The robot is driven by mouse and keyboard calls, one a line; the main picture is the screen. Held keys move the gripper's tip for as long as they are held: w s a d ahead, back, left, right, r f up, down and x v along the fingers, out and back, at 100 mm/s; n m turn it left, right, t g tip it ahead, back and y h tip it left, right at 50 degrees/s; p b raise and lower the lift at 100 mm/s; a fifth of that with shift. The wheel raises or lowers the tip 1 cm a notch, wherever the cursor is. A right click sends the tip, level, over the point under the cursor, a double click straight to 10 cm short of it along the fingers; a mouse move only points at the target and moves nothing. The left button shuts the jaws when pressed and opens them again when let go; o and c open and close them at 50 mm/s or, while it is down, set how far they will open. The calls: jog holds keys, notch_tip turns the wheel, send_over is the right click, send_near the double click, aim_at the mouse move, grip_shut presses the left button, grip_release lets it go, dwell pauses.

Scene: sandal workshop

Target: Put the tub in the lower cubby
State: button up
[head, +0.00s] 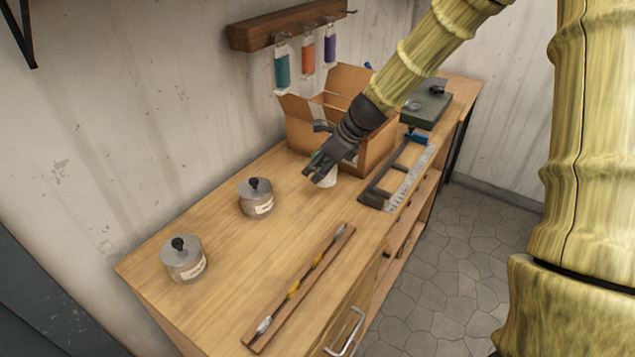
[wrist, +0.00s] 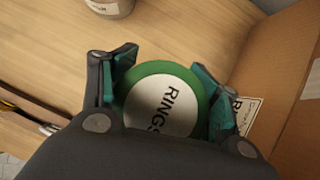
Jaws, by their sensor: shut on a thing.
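My gripper (head: 321,168) is shut on a small tub (head: 328,180), seen as a pale side below the fingers in the head view. In the wrist view my gripper (wrist: 165,85) has a finger on each side of the tub (wrist: 160,102), which has a green rim and a white top label reading "RINGS". The tub is upright at or just above the bench top; I cannot tell if it touches. Open cubbies (head: 408,225) show in the bench's front side, below the top at the right. Their insides are mostly hidden by the steep view.
An open cardboard box (head: 377,145) stands right behind my gripper. A frame-like tool (head: 397,172) lies near the front edge. Two lidded pots (head: 257,198) (head: 184,260) stand left, and a narrow tool rack (head: 300,287) lies in front. The bench (head: 225,270) between them is clear.

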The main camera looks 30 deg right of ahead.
jog(key=shift+w+f, duration=0.25)
jog(key=shift+f, duration=0.75)
jog(key=shift+s+a+f, duration=0.15)
jog(key=shift+s+f, duration=0.1)
jog(key=shift+f, duration=0.3)
jog(key=shift+w+f, duration=0.1)
jog(key=shift+f, duration=1.45)
jog(key=shift+r, duration=0.1)
jog(key=o, duration=1.3)
